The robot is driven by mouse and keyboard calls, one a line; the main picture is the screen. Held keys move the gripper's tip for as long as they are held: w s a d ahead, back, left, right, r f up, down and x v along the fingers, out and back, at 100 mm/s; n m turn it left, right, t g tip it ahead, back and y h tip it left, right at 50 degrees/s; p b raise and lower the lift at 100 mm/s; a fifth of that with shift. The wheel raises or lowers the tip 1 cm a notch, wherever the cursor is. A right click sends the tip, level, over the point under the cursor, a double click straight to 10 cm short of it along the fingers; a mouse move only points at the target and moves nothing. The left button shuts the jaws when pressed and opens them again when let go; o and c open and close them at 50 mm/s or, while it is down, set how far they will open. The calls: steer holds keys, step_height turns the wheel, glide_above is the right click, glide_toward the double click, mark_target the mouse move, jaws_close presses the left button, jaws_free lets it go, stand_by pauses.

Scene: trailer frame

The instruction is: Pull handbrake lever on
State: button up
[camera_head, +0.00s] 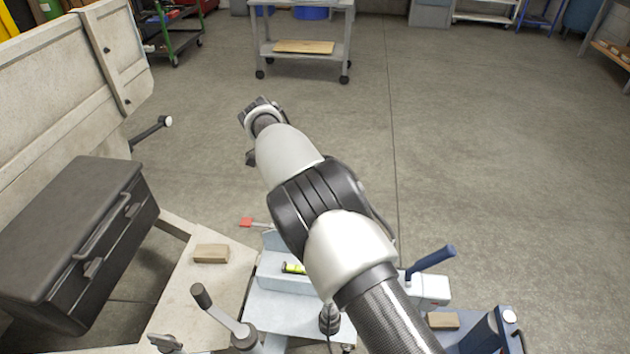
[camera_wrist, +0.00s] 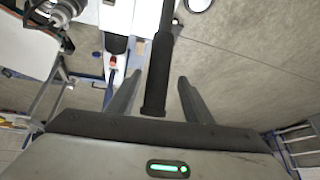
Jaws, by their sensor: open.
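In the wrist view, a dark lever with a thick black grip (camera_wrist: 158,75) runs down from the top edge, and the grip's end sits close to the palm. My gripper (camera_wrist: 160,77) is open, with one finger on each side of the grip and a visible gap to both. The depth between grip and fingers is hard to judge. In the head view, my arm reaches up and left, and its wrist end (camera_head: 262,118) is over the floor beyond the trailer frame (camera_head: 190,295).
A blue handle (camera_head: 432,257), a crank handle (camera_head: 203,297) and a red-ended piece (camera_head: 252,222) stand around the frame. A black toolbox (camera_head: 75,240) and trailer side (camera_head: 70,90) are left; a dark rod (camera_head: 150,130) juts out. A cart (camera_head: 303,45) stands behind. Floor right is clear.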

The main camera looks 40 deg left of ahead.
steer(key=p+v, duration=0.4)
steer(key=v, duration=0.8)
